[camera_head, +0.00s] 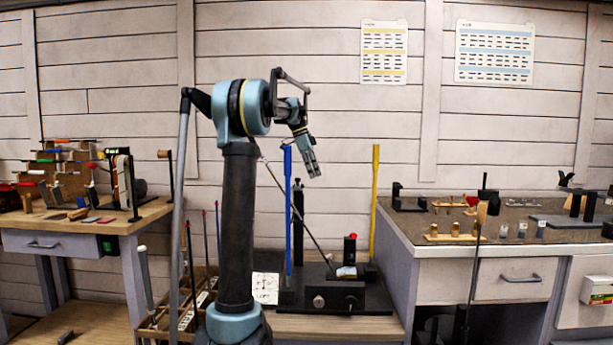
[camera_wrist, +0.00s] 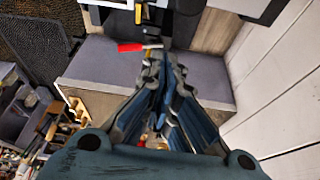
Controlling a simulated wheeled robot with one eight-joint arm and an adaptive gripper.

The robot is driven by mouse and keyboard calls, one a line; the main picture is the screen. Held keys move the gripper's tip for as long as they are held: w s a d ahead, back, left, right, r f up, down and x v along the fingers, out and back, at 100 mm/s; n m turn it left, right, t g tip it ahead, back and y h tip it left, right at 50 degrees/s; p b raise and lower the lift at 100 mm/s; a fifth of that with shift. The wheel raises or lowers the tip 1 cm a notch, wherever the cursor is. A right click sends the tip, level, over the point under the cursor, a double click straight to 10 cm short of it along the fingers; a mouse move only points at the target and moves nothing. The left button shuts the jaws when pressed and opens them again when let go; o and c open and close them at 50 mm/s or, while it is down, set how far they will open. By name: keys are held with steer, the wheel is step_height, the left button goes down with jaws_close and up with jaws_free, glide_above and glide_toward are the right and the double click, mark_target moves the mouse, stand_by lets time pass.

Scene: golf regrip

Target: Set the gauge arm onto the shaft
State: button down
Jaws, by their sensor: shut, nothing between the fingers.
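The black gauge stand (camera_head: 338,296) sits on the low middle bench. A thin dark shaft (camera_head: 300,212) slants from behind my arm down to it. A black block with a red knob (camera_head: 350,248) stands at its right; I cannot tell whether this is the gauge arm. A dark upright post (camera_head: 298,215) stands behind the shaft. My gripper (camera_head: 315,174) is shut and empty, held in the air above the stand, apart from the shaft. In the wrist view its fingers (camera_wrist: 162,62) come together, with a red-tipped part (camera_wrist: 138,46) beyond them.
A blue post (camera_head: 287,210) and a yellow post (camera_head: 375,200) rise by the stand. A bin of clubs (camera_head: 165,322) is at the lower left. A tool bench (camera_head: 60,225) stands left; a grey-topped counter (camera_head: 410,228) with small parts stands right.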

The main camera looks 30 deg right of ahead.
steer(key=v, duration=1)
steer(key=shift+d, duration=0.15)
steer(key=shift+w, duration=0.2)
steer(key=s+a+f+n+t, duration=0.1)
steer(key=s+a+f+n, duration=0.3)
steer(key=a, duration=0.6)
steer(key=s+a+f+n+t+y, duration=0.1)
steer(key=s+a+f+n, duration=0.2)
steer(key=a+f+n, duration=0.5)
steer(key=s+a+f+n+t, duration=0.1)
steer(key=s+a+f, duration=0.2)
steer(key=a, duration=1)
steer(key=s+a+f+n, duration=0.4)
steer(key=s+a+f, duration=0.1)
steer(key=f, duration=0.4)
steer(key=s+a+f+n+t+y, duration=0.1)
steer(key=s+a+f+n, duration=0.3)
steer(key=s+f, duration=0.4)
steer(key=s+a+f+n+y, duration=0.1)
steer(key=s+a+f+n, duration=0.4)
steer(key=f, duration=0.5)
steer(key=shift+s+a+f+t, duration=0.35)
steer(key=shift+s+a, duration=0.3)
steer(key=shift+a, duration=0.5)
